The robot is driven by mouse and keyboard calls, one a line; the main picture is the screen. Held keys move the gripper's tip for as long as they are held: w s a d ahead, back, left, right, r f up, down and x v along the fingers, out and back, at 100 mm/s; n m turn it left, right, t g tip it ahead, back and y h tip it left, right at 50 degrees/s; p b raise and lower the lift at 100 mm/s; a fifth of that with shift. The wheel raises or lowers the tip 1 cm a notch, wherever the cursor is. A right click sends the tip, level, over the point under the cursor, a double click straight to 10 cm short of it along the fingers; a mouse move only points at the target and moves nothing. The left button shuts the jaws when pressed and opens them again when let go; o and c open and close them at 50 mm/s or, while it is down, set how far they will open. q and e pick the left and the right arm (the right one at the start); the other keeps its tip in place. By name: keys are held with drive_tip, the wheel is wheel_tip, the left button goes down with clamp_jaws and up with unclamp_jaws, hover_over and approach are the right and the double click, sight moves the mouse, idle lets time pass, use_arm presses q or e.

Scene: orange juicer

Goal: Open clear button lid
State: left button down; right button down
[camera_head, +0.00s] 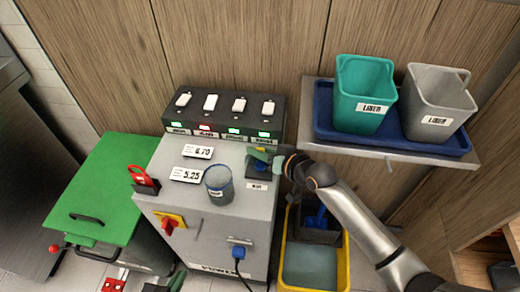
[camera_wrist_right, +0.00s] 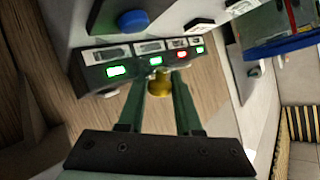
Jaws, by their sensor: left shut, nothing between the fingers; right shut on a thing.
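A blue button (camera_wrist_right: 132,20) sits on the grey machine top in the right wrist view; its dark area (camera_head: 257,168) shows near the right edge of the machine top in the head view. A yellow knob (camera_wrist_right: 158,84) is between the green fingers of my right gripper (camera_head: 264,154), which is shut on it beside the button. The clear lid itself is hard to make out. My left gripper (camera_head: 176,280) is shut and empty, low at the bottom edge of the head view, in front of the machine and partly cut off.
A black switch panel (camera_head: 224,111) with lit displays stands behind the button. A clear cup (camera_head: 219,185) and price tags (camera_head: 198,151) are to its left. A shelf with a blue tray (camera_head: 322,118) and two bins is at the right. A green lid (camera_head: 105,180) is at the left.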

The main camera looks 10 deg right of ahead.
drive_tip(key=c, duration=0.6)
unclamp_jaws()
drive_tip(key=v, duration=1.2)
drive_tip(key=shift+s+d+r, duration=0.1)
drive_tip(key=shift+s+r, duration=0.05)
